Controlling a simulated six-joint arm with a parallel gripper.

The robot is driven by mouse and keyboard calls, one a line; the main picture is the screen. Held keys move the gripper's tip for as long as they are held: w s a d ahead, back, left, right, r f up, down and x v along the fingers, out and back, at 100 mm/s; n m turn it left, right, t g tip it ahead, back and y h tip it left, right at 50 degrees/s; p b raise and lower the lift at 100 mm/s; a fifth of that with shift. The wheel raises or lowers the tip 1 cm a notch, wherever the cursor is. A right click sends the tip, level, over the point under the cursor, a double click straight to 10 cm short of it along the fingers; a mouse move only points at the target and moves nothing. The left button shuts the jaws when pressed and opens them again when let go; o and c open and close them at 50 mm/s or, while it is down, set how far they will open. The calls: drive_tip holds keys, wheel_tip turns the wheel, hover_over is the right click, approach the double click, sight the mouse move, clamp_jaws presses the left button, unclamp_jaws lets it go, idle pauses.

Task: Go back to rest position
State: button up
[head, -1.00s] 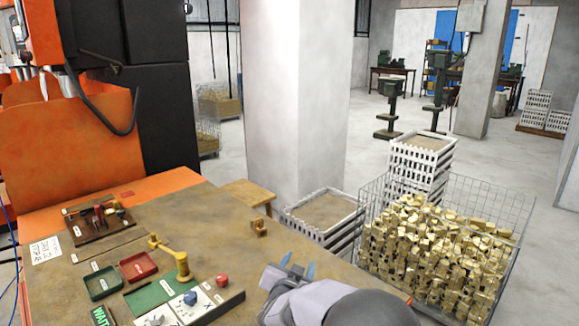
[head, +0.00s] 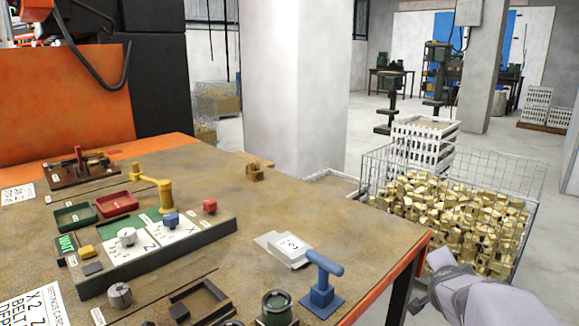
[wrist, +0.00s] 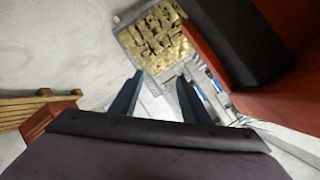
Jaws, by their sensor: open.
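My gripper shows in the wrist view (wrist: 160,90) with its two dark blue fingers apart and nothing between them. In the head view its grey end is at the lower right, beyond the right edge of the worktable (head: 215,190) and in front of the wire basket; the fingertips are hard to make out there. A small brass piece (head: 256,171) sits on the far edge of the table, well away from my gripper.
The wire basket (head: 400,160) holds many brass pieces (head: 455,215). A control panel (head: 160,240), red tray (head: 130,201) and green tray (head: 75,216) are at left. A pillar (head: 295,90) stands behind.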

drive_tip(key=s+a+f+n+g+y+p, duration=0.6)
drive_tip(key=s+a+f+n+y+p, duration=0.15)
drive_tip(key=s+a+f, duration=0.7)
drive_tip(key=s+a+r+n+g+y+p, duration=0.2)
drive_tip(key=s+a+r+p, duration=0.3)
drive_tip(key=s+a, duration=0.2)
drive_tip(key=s+a+r+n+g+h+p, duration=0.1)
drive_tip(key=s+r+n+p, duration=0.2)
drive_tip(key=r+p, duration=0.9)
drive_tip(key=s+a+r+n+g+h+p, duration=0.1)
drive_tip(key=s+r+n+p, duration=0.2)
drive_tip(key=r+p, duration=1)
wheel_tip(320, 180, up, 4)
drive_tip(key=shift+s+a+f+n, duration=0.25)
drive_tip(key=shift+s+a+n, duration=0.1)
drive_tip(key=shift+s, duration=0.4)
drive_tip(key=shift+o, duration=0.2)
